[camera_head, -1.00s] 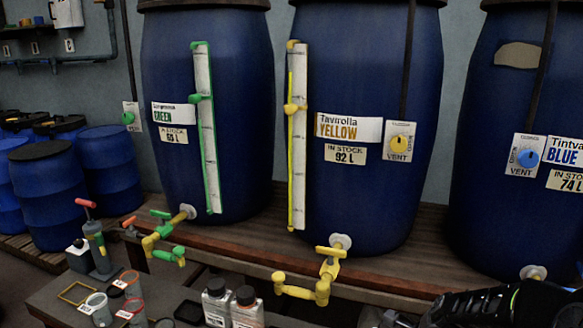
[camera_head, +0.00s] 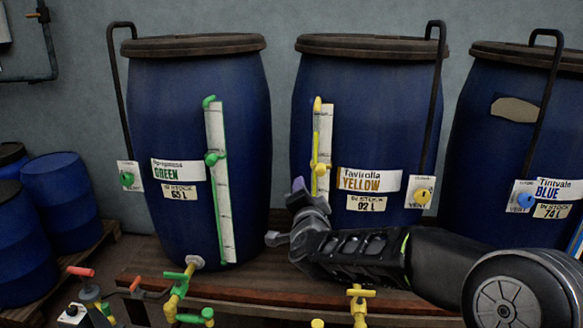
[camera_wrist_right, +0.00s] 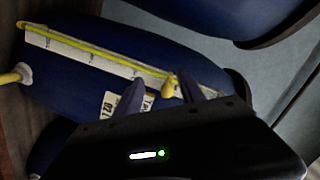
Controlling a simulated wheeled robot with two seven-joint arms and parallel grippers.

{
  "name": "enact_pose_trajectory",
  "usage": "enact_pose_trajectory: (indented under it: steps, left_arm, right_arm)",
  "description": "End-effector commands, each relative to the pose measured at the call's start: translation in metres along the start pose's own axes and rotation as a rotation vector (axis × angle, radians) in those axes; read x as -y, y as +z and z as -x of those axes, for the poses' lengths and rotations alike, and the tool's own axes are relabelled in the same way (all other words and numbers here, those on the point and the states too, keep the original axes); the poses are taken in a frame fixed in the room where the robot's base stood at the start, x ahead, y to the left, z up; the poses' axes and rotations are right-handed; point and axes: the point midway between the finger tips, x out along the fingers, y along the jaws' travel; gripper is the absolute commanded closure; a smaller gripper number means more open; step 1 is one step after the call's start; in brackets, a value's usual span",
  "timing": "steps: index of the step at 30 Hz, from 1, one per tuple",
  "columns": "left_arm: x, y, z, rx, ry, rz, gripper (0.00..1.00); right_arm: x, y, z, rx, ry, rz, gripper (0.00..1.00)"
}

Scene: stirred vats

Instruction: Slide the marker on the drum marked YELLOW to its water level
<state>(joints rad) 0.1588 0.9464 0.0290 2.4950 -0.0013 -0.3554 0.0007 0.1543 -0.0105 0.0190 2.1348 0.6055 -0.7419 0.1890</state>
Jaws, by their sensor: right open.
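The YELLOW drum (camera_head: 365,130) is a blue barrel in the middle of the head view. Its upright gauge (camera_head: 326,135) has a white scale and a thin yellow line that seems to end below the top cap; the exact level is hard to read. The yellow marker (camera_head: 320,168) sits on the gauge below that end. My right gripper (camera_head: 298,190) is open just below and left of the marker in the head view, hiding the lower gauge. In the wrist view, the marker (camera_wrist_right: 170,86) shows between the spread fingers (camera_wrist_right: 160,90); contact cannot be told. My left gripper is out of view.
The GREEN drum (camera_head: 190,110) with its green gauge stands left, the BLUE drum (camera_head: 480,120) right. A yellow vent knob (camera_head: 423,195) sits right of the YELLOW label. Yellow (camera_head: 359,300) and green taps stick out below. Smaller blue barrels stand at far left.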

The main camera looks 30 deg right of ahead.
Motion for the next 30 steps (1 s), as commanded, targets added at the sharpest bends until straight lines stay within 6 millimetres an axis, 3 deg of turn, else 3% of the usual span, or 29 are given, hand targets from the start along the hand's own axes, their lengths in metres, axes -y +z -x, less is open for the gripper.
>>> enact_pose_trajectory:
  steps: [3, 6, 20, 30]
  left_arm:
    - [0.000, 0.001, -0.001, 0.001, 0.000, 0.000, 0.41]
    - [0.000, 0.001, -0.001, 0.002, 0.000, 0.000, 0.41]
    - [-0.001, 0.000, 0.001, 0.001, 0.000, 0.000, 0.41]
    - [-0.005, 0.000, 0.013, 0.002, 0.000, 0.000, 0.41]
  right_arm:
    - [0.001, -0.028, 0.001, -0.116, 0.000, 0.118, 0.54]
    - [0.003, -0.037, 0.003, -0.156, 0.001, 0.184, 0.54]
    - [0.003, -0.037, -0.002, -0.152, 0.004, 0.207, 0.54]
    - [0.004, -0.045, -0.045, -0.152, 0.005, 0.208, 0.54]
